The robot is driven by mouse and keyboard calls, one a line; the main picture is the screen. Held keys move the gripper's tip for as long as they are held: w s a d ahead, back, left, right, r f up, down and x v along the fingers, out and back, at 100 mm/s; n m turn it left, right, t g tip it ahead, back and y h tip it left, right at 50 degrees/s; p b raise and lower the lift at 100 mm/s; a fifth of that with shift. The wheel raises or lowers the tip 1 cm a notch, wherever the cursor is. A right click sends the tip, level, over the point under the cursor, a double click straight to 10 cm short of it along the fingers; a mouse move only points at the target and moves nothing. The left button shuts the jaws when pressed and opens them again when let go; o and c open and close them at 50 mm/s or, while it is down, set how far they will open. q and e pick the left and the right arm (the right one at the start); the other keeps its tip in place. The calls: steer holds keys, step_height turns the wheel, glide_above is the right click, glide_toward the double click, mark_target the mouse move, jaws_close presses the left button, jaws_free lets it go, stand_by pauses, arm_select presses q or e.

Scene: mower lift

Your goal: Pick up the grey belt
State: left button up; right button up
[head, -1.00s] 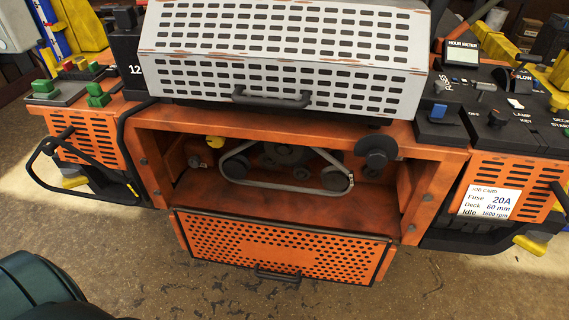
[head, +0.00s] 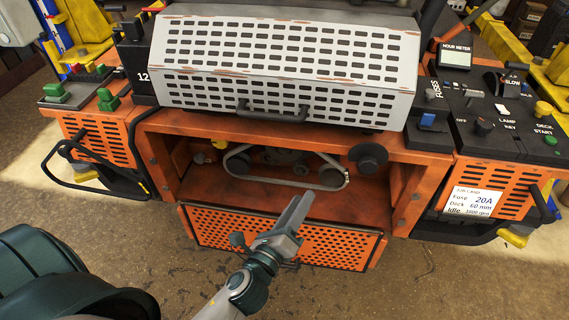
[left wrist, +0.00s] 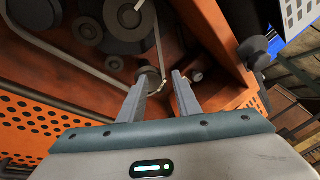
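The grey belt (head: 262,180) is a thin loop around pulleys inside the open orange compartment. In the left wrist view the belt (left wrist: 65,57) runs from upper left to a small pulley (left wrist: 150,78) and turns upward there. My left gripper (head: 304,199) is in front of the compartment, near the belt's lower right part. In the left wrist view the left gripper's fingers (left wrist: 159,82) are apart, with the small pulley and the belt's bend showing ahead between the tips. Nothing is held. Contact with the belt cannot be told. My right gripper is not in view.
The perforated orange door (head: 225,229) hangs folded down below the opening, under my left gripper. The white slotted hood (head: 285,65) with its dark handle overhangs above. A dark round knob (head: 368,158) sticks out right of the belt. Control panels stand on both sides.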

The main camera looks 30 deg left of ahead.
arm_select(q)
steer(key=p, duration=0.3)
glide_toward(327, 157)
steer(key=w, duration=0.2)
steer(key=w+f, duration=0.1)
steer(key=w, duration=0.2)
steer(key=shift+w, duration=0.15)
steer(key=shift+w+d+r+p, duration=0.1)
steer(key=shift+w+p, duration=0.5)
steer(key=shift+w, duration=0.7)
steer(key=shift+w+d+r+p, duration=0.1)
steer(key=shift+w+p, duration=0.45)
steer(key=shift+w, duration=0.75)
jaws_close()
